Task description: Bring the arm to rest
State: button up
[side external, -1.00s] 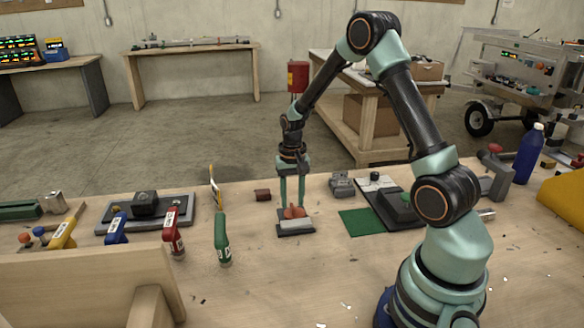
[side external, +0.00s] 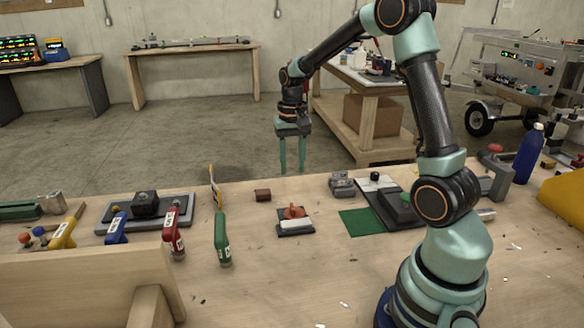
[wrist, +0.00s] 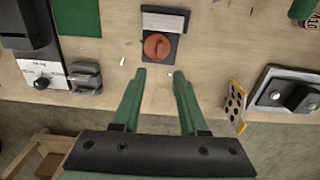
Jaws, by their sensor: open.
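My gripper (side external: 292,170) is open and empty, pointing down, raised above the far edge of the workbench in the side view. In the wrist view my gripper (wrist: 159,75) shows both green fingers apart with nothing between them. A small dark plate with an orange-red knob (side external: 294,212) and a pale block lies on the bench below and nearer the camera. In the wrist view the orange-red knob (wrist: 157,46) sits just beyond the fingertips, apart from them.
A green mat (side external: 361,222) and a grey device (side external: 342,184) lie to the right. A blue bottle (side external: 529,153) stands at far right. Air around my gripper is clear.

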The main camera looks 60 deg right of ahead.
jog(key=s+a+r+n+t, duration=0.2)
jog(key=s+a+r+n, duration=0.2)
jog(key=a, duration=0.4)
jog(key=s+a+r+n+t, duration=0.3)
jog(key=s+a+r+n, duration=0.1)
jog(key=s+a+r, duration=0.2)
jog(key=shift+s+a+r+n+t, duration=0.35)
jog(key=shift+a+r, duration=0.2)
jog(key=shift+a, duration=0.45)
